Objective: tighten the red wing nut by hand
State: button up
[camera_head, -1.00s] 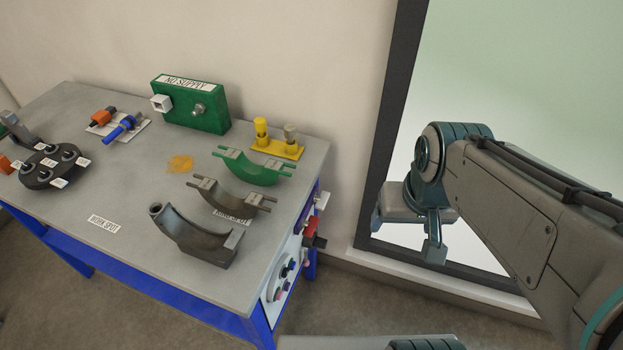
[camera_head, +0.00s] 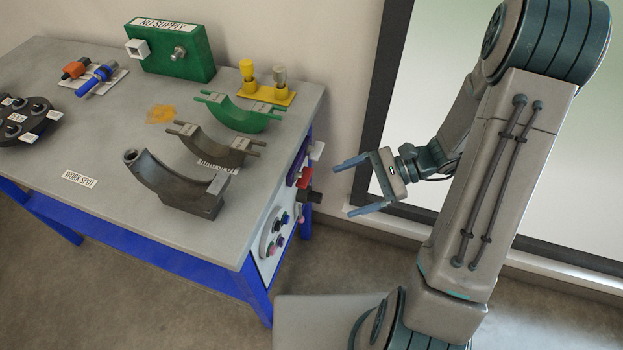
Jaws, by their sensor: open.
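A small red part (camera_head: 304,177) shows on the right end of the cart, beside a black block and a white piece. It is too small to tell whether it is the red wing nut, and no other clear wing nut shows. My gripper (camera_head: 343,190) is open and empty. It is to the right of the cart's end, with its two blue-grey fingers pointing left towards the red part, apart from it in the picture.
The cart top (camera_head: 100,140) bears grey, brown and green curved saddles, a green box (camera_head: 170,50), a yellow stand (camera_head: 265,95) and a dark round plate (camera_head: 22,122). A panel with knobs (camera_head: 276,237) is on the cart's end. A dark-framed pane stands behind my arm.

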aim_at(310, 178)
jog(key=w+d+f+m+t+y+b, duration=0.35)
jog(key=w+f+m+t, duration=0.25)
jog(key=f+m+t, duration=0.4)
jog(key=w+a, duration=0.1)
jog(key=a, duration=0.3)
jog(key=w+a+g+p, duration=0.1)
jog(key=w+a, duration=0.1)
jog(key=a, duration=0.2)
jog(key=w+a+f+g, duration=0.1)
jog(key=w+a, duration=0.1)
jog(key=a, duration=0.2)
jog(key=shift+a+n+p, duration=0.15)
jog(key=shift+n+p, duration=0.2)
jog(key=shift+n, duration=0.05)
jog(key=c, duration=1)
